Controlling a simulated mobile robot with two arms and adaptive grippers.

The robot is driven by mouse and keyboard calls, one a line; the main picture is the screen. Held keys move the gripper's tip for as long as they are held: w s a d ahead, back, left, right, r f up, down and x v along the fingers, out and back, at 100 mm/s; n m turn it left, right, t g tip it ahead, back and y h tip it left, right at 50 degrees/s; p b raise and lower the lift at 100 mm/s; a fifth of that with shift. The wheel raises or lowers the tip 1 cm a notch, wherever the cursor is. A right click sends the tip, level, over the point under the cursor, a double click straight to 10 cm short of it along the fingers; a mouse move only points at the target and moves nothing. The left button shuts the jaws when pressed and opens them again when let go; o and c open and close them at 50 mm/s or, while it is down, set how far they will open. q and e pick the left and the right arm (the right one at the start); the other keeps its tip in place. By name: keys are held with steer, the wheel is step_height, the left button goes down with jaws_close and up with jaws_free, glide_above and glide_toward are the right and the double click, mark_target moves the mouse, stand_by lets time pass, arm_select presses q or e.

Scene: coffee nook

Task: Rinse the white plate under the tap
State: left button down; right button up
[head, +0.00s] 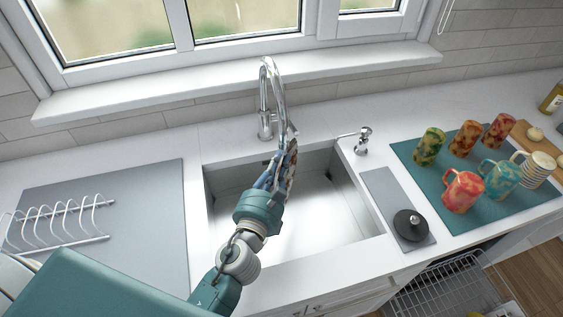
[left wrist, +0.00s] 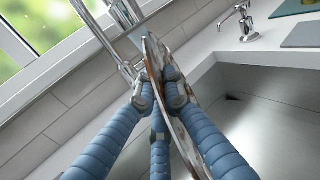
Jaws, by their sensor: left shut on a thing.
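My left gripper (head: 277,172) is shut on the plate (head: 292,158), which is turned nearly edge-on over the back of the sink (head: 315,222). The plate also shows in the left wrist view (left wrist: 187,122), upright between the blue fingers, its pale face marked with brown-red patches. The chrome tap (head: 266,102) stands behind the sink, its spout end close above the plate's top edge. I cannot tell whether water runs. The sink's floor is otherwise bare where it shows. My right gripper is in neither view.
A wire rack (head: 62,222) stands on a grey mat at left. A soap dispenser (head: 362,142) is right of the tap. A black round item (head: 410,222) lies on a grey strip beside the sink. Several mugs stand on a teal mat (head: 430,188) at right. The windowsill (head: 180,92) runs behind.

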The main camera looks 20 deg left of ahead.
arm_select(q)
steer(key=shift+d+r, duration=0.1)
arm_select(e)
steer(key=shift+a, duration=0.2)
arm_select(q)
steer(key=shift+w+d, duration=0.1)
steer(key=shift+d, duration=0.1)
steer(key=shift+w+d, duration=0.1)
steer(key=shift+d, duration=0.25)
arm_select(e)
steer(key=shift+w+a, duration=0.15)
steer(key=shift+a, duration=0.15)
arm_select(q)
steer(key=shift+a, duration=0.1)
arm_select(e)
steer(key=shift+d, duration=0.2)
arm_select(q)
steer(key=shift+a, duration=0.15)
steer(key=shift+s+a, duration=0.2)
steer(key=shift+a, duration=0.2)
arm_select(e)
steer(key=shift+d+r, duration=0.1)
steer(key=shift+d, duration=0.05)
arm_select(q)
steer(key=shift+d, duration=0.15)
steer(key=shift+w+d, duration=0.2)
steer(key=shift+d, duration=0.3)
